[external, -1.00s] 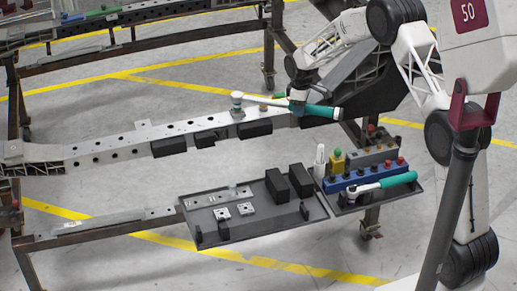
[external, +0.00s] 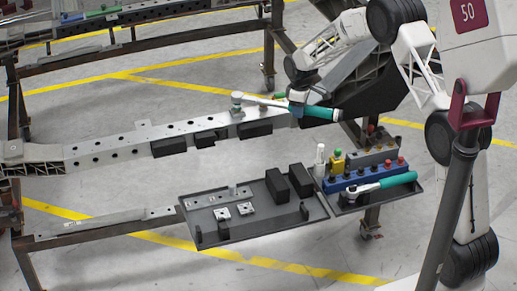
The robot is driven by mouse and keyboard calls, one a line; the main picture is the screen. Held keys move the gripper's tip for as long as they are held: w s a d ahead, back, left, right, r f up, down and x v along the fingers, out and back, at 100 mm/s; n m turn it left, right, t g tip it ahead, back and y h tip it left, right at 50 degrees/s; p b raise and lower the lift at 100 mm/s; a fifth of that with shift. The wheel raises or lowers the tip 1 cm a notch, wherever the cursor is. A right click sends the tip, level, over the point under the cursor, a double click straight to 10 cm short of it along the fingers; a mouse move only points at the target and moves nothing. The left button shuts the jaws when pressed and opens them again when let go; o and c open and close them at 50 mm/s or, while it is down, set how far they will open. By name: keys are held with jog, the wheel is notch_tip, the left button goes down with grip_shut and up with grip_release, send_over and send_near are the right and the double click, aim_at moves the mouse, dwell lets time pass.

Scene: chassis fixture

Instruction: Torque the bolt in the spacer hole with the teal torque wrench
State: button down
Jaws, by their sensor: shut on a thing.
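My gripper (external: 298,104) is shut on the teal torque wrench (external: 322,113), near where its teal handle meets the silver shaft. The wrench lies roughly level above the chassis rail (external: 110,149), its head (external: 237,98) pointing left over a small spacer plate (external: 238,113) on the rail. The head appears to stand on the spacer; the bolt and the spacer hole are hidden under it. A second wrench with a teal handle (external: 400,180) lies on the tool tray at the right.
A dark tray (external: 262,227) below the rail holds black blocks (external: 277,187) and small metal plates (external: 222,213). The tool tray (external: 350,207) carries a blue socket rack (external: 345,180), a yellow item (external: 338,163) and a white bottle (external: 320,160). Black blocks (external: 170,147) hang along the rail's near side.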

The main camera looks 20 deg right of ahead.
jog(key=shift+w+r, duration=0.1)
jog(key=shift+r, duration=1.2)
dwell(1.1)
jog(key=shift+r, duration=2.25)
jog(key=shift+a, duration=0.15)
